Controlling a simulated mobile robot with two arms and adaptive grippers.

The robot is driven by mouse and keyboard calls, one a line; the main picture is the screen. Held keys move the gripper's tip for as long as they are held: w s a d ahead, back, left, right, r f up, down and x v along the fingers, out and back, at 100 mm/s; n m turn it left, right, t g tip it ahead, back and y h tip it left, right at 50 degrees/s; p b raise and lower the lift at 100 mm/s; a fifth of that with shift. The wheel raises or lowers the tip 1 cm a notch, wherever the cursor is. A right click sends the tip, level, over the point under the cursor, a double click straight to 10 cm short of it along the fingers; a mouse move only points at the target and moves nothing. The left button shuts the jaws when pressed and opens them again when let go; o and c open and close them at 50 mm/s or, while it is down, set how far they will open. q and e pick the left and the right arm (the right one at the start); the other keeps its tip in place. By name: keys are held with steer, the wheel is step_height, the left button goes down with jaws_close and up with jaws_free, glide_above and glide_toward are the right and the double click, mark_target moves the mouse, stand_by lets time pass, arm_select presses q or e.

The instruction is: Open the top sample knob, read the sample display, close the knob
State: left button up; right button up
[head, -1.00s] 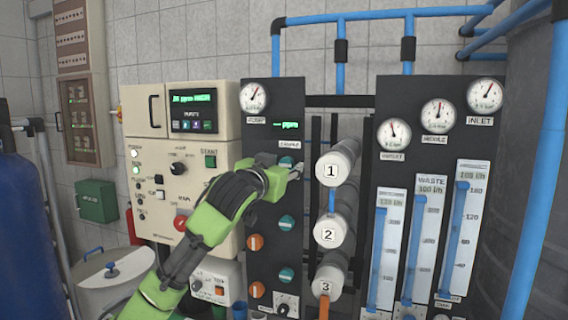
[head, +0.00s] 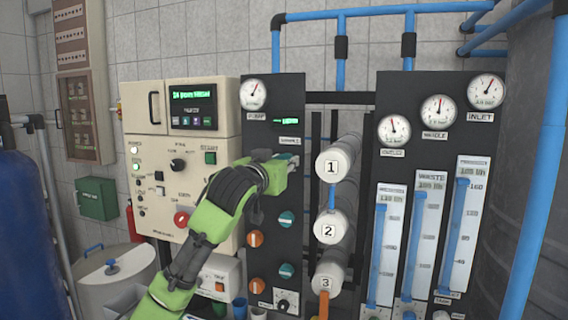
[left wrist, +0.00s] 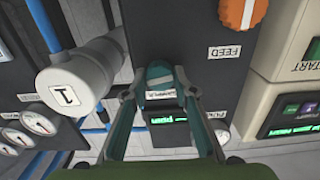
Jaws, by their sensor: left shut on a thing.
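The top sample knob (left wrist: 158,75) is teal and sits on the black panel. In the left wrist view it lies between the fingertips of my left gripper (left wrist: 157,90), which is shut on it. In the head view my left gripper (head: 290,163) reaches the panel from the left and largely covers the knob. The small sample display (head: 290,121) above the knob glows green, its text too blurred to read. It also shows upside down in the left wrist view (left wrist: 166,117), partly framed by the fingers. My right gripper is not in view.
A white filter tube marked 1 (head: 333,165) stands close to the right of the gripper. Lower on the panel are teal knobs (head: 286,219) and orange knobs (head: 255,240). A beige control box (head: 190,150) with a START button is on the left.

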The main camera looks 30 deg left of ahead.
arm_select(q)
steer(key=shift+a+n+p, duration=0.1)
steer(key=shift+n+p, duration=2.15)
steer(key=shift+n, duration=5.55)
steer(key=shift+f, duration=0.1)
steer(key=o, duration=1.1)
